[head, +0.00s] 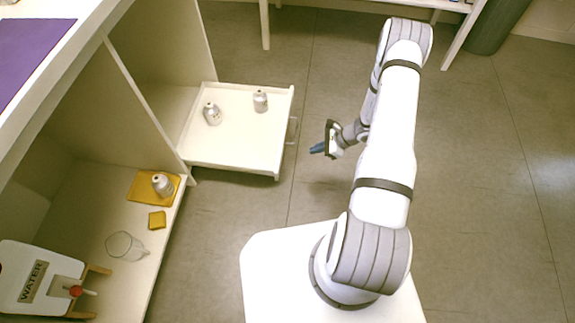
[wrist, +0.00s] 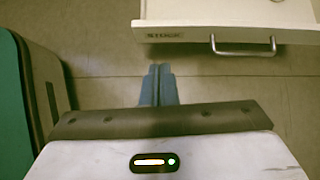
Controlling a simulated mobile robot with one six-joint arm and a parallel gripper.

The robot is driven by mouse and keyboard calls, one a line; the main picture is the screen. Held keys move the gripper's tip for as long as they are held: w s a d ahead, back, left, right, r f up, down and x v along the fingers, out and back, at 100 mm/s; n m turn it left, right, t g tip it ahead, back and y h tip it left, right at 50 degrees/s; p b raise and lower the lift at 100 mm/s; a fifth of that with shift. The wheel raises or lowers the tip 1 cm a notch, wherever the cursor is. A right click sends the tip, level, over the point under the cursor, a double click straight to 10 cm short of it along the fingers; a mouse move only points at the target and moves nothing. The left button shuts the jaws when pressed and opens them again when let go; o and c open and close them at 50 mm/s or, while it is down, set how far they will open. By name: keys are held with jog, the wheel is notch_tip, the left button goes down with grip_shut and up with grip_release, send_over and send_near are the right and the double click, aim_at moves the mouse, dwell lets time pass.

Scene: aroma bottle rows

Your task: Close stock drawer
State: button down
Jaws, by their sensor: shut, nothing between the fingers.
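The stock drawer (head: 236,152) is white and pulled well out of the cabinet in the head view. Two silver bottles stand in it, one nearer the cabinet (head: 212,114) and one near the far side (head: 260,101). In the wrist view the drawer front (wrist: 185,34) carries a STOCK label and a metal bar handle (wrist: 243,46). My gripper (head: 314,149) is shut and empty, just right of the drawer front and apart from it. Its blue fingertips (wrist: 160,72) point toward the front, left of the handle, in the wrist view.
On the cabinet's lower shelf are a yellow mat (head: 140,187) with a silver bottle (head: 162,184), a small yellow block (head: 157,220), a glass beaker (head: 124,246) and a WATER dispenser (head: 38,278). A green-sided object (wrist: 18,100) stands left in the wrist view. The grey floor (head: 490,200) is clear.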

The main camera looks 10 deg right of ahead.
jog(key=b+x, duration=0.4)
jog(key=x, duration=1)
jog(key=shift+a+m, duration=0.4)
jog(key=shift+w, duration=0.15)
